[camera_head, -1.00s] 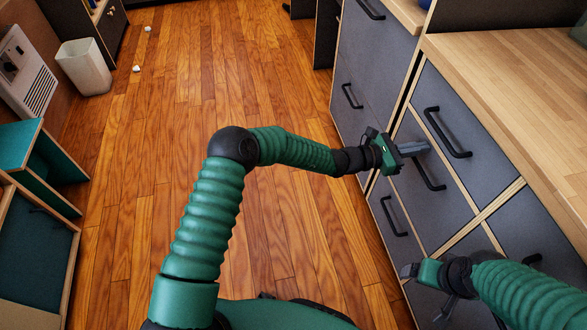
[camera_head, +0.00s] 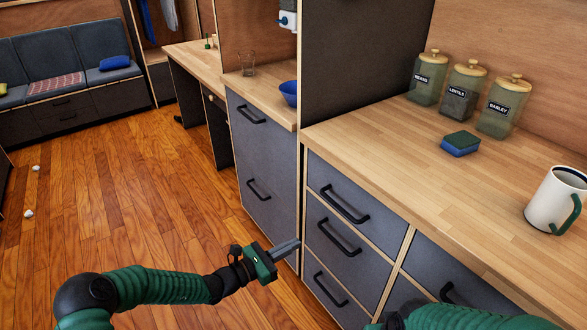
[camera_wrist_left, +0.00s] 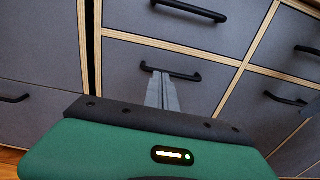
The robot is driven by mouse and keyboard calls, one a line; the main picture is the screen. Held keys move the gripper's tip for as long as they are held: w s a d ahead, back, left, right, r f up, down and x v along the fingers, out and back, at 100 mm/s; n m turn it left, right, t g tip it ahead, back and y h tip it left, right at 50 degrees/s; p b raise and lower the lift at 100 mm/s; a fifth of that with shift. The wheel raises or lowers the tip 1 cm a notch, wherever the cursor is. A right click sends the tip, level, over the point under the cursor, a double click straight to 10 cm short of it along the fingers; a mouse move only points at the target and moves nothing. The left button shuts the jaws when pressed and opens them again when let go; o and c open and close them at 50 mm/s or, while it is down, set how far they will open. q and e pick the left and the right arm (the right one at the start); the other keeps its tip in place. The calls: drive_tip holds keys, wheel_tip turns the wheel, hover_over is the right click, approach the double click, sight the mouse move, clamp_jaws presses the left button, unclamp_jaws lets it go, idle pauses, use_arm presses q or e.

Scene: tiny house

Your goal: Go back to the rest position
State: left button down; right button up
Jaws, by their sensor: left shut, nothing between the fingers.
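My left gripper (camera_head: 287,248) is shut and empty. In the head view it points right, in front of the grey drawers beside the tall cabinet front. In the left wrist view its closed fingers (camera_wrist_left: 161,92) point at a grey drawer front and overlap the black handle (camera_wrist_left: 150,70) in the picture. I cannot tell whether they touch it. My right arm (camera_head: 460,316) shows only as a green stretch at the bottom edge. Its gripper fingers are not visible in the head view.
The drawer unit (camera_head: 345,195) has black bar handles and looks closed. On its wooden worktop (camera_head: 400,150) stand a mug (camera_head: 552,200), a blue-green sponge (camera_head: 460,144) and jars (camera_head: 463,92). A bowl (camera_head: 289,93) and a glass (camera_head: 247,65) stand further back. Wooden floor (camera_head: 130,200) is open at left.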

use_arm(q)
drive_tip(key=s+a+f+m+g+y, duration=0.1)
drive_tip(key=s+f+m+g+y, duration=0.2)
drive_tip(key=s+m+g, duration=0.5)
drive_tip(key=s+a+f+m+g+y, duration=0.25)
drive_tip(key=s+m, duration=0.35)
drive_tip(key=s, duration=0.6)
drive_tip(key=s+a+r+m+t+y, duration=0.2)
drive_tip(key=s+a+m+y, duration=0.25)
drive_tip(key=a, duration=0.35)
drive_tip(key=s+a+r+m+t+y, duration=0.1)
drive_tip(key=s+a+r+m+y, duration=0.2)
drive_tip(key=a+m+y, duration=0.35)
drive_tip(key=a+r+h+p, duration=0.1)
drive_tip(key=a+r+p, duration=0.2)
drive_tip(key=r+p, duration=2.5)
drive_tip(key=shift+s+r, duration=0.15)
drive_tip(key=shift+r, duration=0.1)
use_arm(e)
drive_tip(key=w+v, duration=0.3)
drive_tip(key=v, duration=1)
drive_tip(key=w+r+v, duration=0.1)
drive_tip(key=w+v, duration=0.2)
drive_tip(key=v, duration=1.1)
drive_tip(key=shift+a+r, duration=0.15)
drive_tip(key=shift+r, duration=0.2)
use_arm(q)
drive_tip(key=shift+t+h, duration=0.25)
